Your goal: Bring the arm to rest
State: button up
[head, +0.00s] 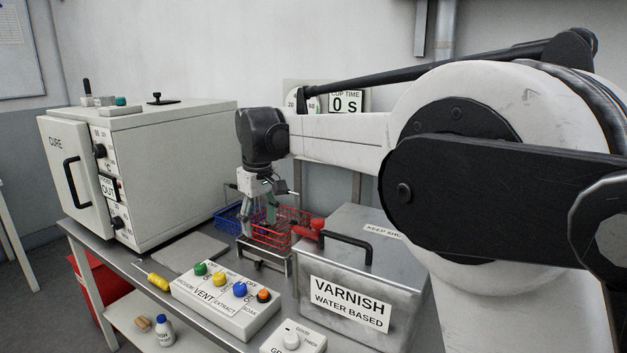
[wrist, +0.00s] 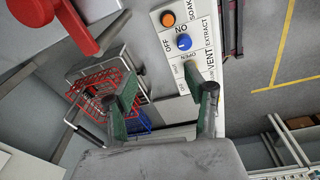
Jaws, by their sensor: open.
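My gripper (head: 258,224) hangs fingers down at the end of my arm, near the red wire basket (head: 287,232) behind the control panel in the head view. In the wrist view my gripper (wrist: 162,92) has its two green-sided fingers spread apart, with nothing held between them. The red basket (wrist: 90,86) lies to the left of the fingers there, and part of the blue basket (wrist: 141,124) shows between them. I cannot tell how high the fingertips are above the baskets.
A white cure oven (head: 180,165) stands left on the steel bench. A varnish tank (head: 355,275) with a black handle stands right of the baskets. A vent panel (head: 222,303) with coloured buttons and a yellow-handled tool (head: 157,281) lie in front. A red-handled part (head: 308,230) is beside the tank.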

jog(key=s+d+r+m+t, duration=0.1)
jog(key=s+d+r+m, duration=0.1)
jog(key=s+d, duration=0.65)
jog(key=s+d+r+m+t, duration=0.25)
jog(key=s+d, duration=0.35)
jog(key=d, duration=0.6)
jog(key=s+d+f+m, duration=0.1)
jog(key=s+d+f, duration=0.2)
jog(key=s, duration=0.3)
jog(key=s+d+f+m+t, duration=0.1)
jog(key=s+d+f+m, duration=0.1)
jog(key=s+d+f, duration=0.2)
jog(key=s+d+f+m+t, duration=0.1)
jog(key=s+d+f, duration=0.3)
jog(key=s, duration=0.5)
jog(key=shift+d+f+m+h, duration=0.2)
jog(key=shift+d+m+h, duration=0.1)
jog(key=shift+d+m, duration=0.35)
jog(key=shift+d+t, duration=0.1)
jog(key=shift+t, duration=0.15)
